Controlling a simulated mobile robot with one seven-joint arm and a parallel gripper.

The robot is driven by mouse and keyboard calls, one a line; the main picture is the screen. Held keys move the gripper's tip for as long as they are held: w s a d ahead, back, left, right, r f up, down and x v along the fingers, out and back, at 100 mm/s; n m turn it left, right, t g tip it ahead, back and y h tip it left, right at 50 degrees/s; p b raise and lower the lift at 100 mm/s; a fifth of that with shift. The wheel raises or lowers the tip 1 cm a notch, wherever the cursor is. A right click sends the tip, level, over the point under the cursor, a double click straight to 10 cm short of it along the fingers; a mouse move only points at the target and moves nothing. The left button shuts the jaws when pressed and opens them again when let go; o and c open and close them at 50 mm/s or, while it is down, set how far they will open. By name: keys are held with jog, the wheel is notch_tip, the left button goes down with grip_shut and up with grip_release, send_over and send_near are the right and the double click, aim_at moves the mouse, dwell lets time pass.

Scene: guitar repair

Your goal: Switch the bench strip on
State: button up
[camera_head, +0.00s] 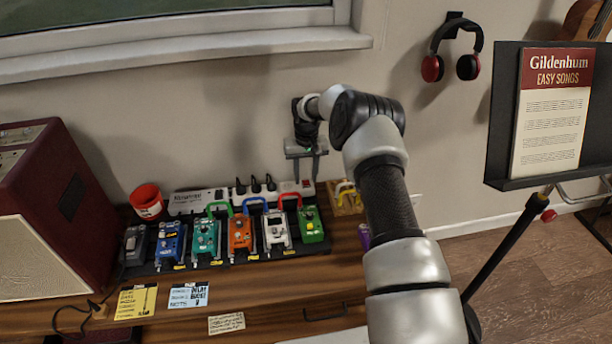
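The bench strip (205,199) is a long white power strip at the back of the bench, against the wall, with several black plugs in it. A small red switch (306,183) shows near its right end; I cannot tell its position. My gripper (306,172) points down just above that right end. Its two fingers are apart with nothing seen between them. I cannot tell whether a fingertip touches the strip.
A row of coloured pedals (240,234) with looping cables stands in front of the strip. A red mug (147,203) and a red amplifier (62,200) are at left. A wooden box (343,200) is right of the strip. Note cards lie in front. A music stand (493,120) stands at right.

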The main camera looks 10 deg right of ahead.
notch_tip(320, 180, up, 17)
jog(key=s+p, duration=0.1)
jog(key=p, duration=0.2)
notch_tip(320, 180, up, 13)
jog(key=t, duration=0.1)
send_over(306, 184)
jog(key=s, duration=0.6)
jog(key=s+r+t, duration=0.1)
jog(key=s+r, duration=0.8)
jog(key=s, duration=0.2)
jog(key=s+t, duration=0.3)
jog(key=s, duration=2.2)
notch_tip(306, 184, up, 19)
jog(key=p, duration=2)
